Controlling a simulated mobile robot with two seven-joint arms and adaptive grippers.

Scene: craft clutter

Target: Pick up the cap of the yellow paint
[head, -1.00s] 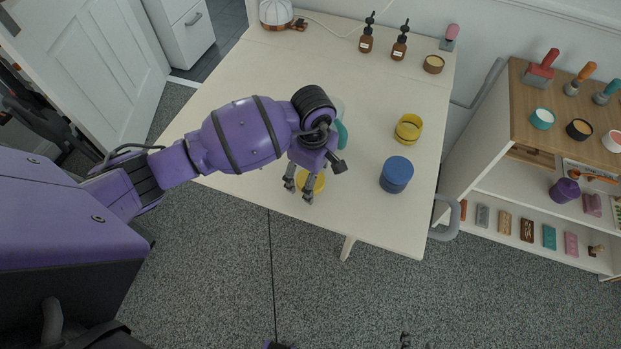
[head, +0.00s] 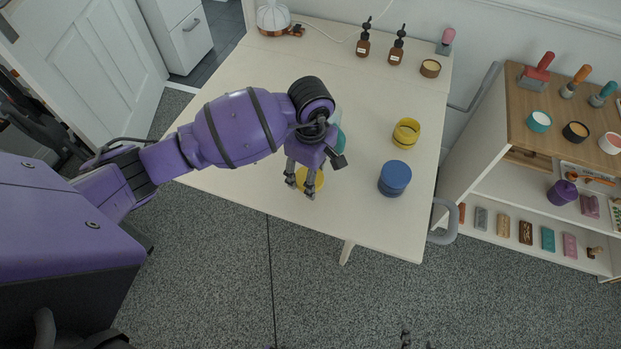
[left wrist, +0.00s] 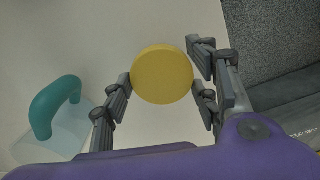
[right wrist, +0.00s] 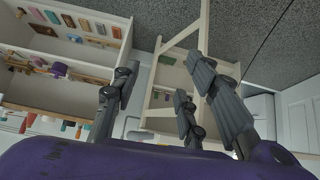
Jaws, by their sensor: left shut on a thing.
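The yellow cap (head: 312,179) is a flat round disc, partly hidden behind my left gripper in the head view. My left gripper (head: 299,188) is shut on it over the table's front part. In the left wrist view the cap (left wrist: 162,75) sits between the fingers (left wrist: 163,88), which touch its sides. How high it is above the table I cannot tell. An open yellow paint jar (head: 406,132) stands on the table to the right. My right gripper (right wrist: 165,95) shows with its fingers spread and empty in the right wrist view; only its tips show at the head view's bottom edge.
A blue jar (head: 394,178) stands near the table's (head: 365,225) right edge. A clear thing with a teal handle (left wrist: 55,105) is close beside my left gripper. A shelf (head: 480,150) is at right.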

